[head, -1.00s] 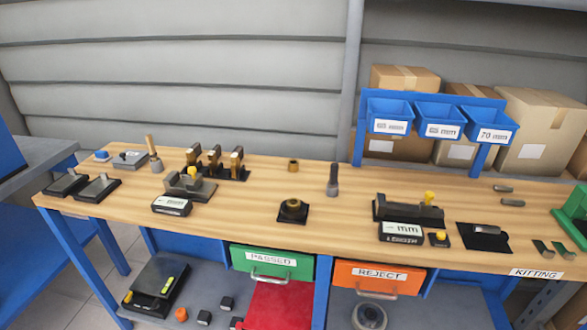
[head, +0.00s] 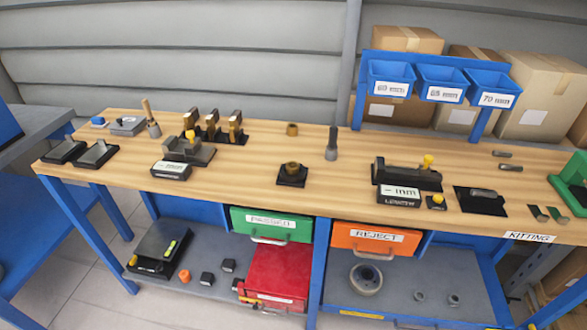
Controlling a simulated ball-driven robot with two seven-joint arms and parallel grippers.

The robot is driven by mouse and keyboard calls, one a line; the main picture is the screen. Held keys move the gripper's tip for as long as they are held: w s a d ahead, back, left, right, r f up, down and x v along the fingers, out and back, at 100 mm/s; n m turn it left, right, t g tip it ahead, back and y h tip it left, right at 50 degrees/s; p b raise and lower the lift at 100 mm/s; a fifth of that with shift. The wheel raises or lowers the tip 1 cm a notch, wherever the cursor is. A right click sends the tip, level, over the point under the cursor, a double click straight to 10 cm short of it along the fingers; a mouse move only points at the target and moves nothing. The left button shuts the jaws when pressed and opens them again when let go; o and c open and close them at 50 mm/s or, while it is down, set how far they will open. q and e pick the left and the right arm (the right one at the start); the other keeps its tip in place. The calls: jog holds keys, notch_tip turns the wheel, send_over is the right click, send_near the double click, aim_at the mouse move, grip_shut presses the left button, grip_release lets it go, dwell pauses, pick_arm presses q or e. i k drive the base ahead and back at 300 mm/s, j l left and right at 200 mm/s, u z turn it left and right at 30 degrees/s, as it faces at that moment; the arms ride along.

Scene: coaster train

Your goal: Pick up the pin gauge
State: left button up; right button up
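An upright dark grey pin (head: 332,143), wider at its base, stands alone on the wooden bench top (head: 235,188), right of the middle. It looks like the pin gauge, though no label confirms it. Another upright piece with a tan handle and grey base (head: 152,122) stands at the back left of the bench. Neither of my grippers is in view, and nothing touches the dark pin.
A black fixture with a brass ring (head: 292,173) sits front-left of the pin, and a brass bush (head: 292,129) behind-left. A length gauge (head: 406,177) stands to the right. Blue bins (head: 440,86) are behind-right. PASSED (head: 270,224) and REJECT (head: 376,238) drawers hang below.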

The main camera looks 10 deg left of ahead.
aim_at(332, 146)
jog(key=i+j+z, duration=0.15)
jog(key=z, duration=0.2)
jog(key=i+j+z, duration=0.15)
jog(key=z, duration=0.2)
jog(key=i+j+z, duration=0.1)
jog(key=j+z, duration=0.25)
